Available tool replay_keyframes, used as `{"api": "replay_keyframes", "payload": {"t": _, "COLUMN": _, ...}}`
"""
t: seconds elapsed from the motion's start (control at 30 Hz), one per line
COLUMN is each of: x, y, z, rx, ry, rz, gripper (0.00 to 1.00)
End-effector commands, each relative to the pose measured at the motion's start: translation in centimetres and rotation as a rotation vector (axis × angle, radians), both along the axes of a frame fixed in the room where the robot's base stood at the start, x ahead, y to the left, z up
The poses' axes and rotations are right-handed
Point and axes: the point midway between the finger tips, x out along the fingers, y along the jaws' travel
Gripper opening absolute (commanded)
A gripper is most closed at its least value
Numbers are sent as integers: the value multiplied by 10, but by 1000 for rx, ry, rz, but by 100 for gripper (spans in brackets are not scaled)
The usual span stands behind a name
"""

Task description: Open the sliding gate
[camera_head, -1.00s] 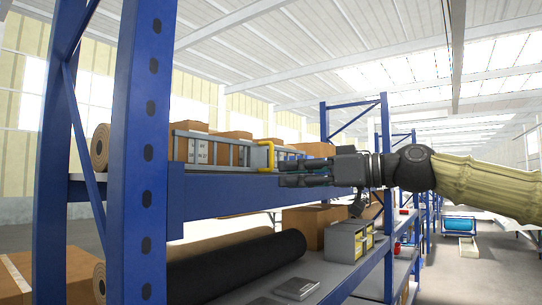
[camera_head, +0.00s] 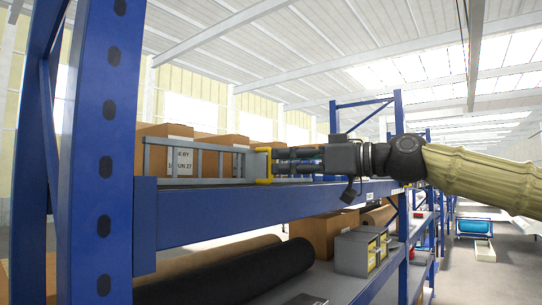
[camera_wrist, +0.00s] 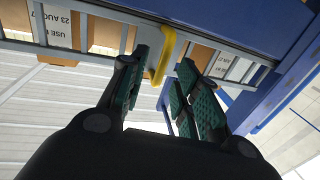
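The sliding gate (camera_head: 214,162) is a grey barred frame along the front of the upper shelf, before the boxes. Its yellow handle (camera_head: 263,180) is a bracket on the gate's front. My gripper (camera_head: 279,160) is level with the handle, its fingers pointing left at it. In the wrist view the yellow handle (camera_wrist: 166,55) shows between the tips of my open gripper (camera_wrist: 167,62), with a gap to the fingers visible on each side. I cannot tell whether any finger touches it. The gate bars (camera_wrist: 100,28) run across the top of that view.
A blue rack upright (camera_head: 104,150) stands at the left and a blue beam (camera_head: 230,222) runs under the gate. Cardboard boxes (camera_head: 165,137) sit behind the bars. The lower shelf holds a black roll (camera_head: 235,275) and grey bins (camera_head: 352,252). Open aisle lies to the right.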

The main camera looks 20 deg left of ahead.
Motion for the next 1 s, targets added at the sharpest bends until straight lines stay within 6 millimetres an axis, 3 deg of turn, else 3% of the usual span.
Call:
{"api": "replay_keyframes", "payload": {"t": 0.3, "x": 6, "y": 35, "z": 1, "rx": -1, "ry": 0, "rz": -2, "gripper": 32}}
{"api": "replay_keyframes", "payload": {"t": 0.7, "x": 7, "y": 41, "z": -1, "rx": 0, "ry": -1, "rz": -4, "gripper": 32}}
{"api": "replay_keyframes", "payload": {"t": 0.73, "x": 7, "y": 41, "z": 0, "rx": 0, "ry": -1, "rz": -4, "gripper": 30}}
{"api": "replay_keyframes", "payload": {"t": 0.9, "x": 7, "y": 41, "z": 0, "rx": 0, "ry": -1, "rz": -4, "gripper": 0}}
{"api": "replay_keyframes", "payload": {"t": 1.0, "x": 7, "y": 41, "z": 0, "rx": 0, "ry": -1, "rz": -3, "gripper": 0}}
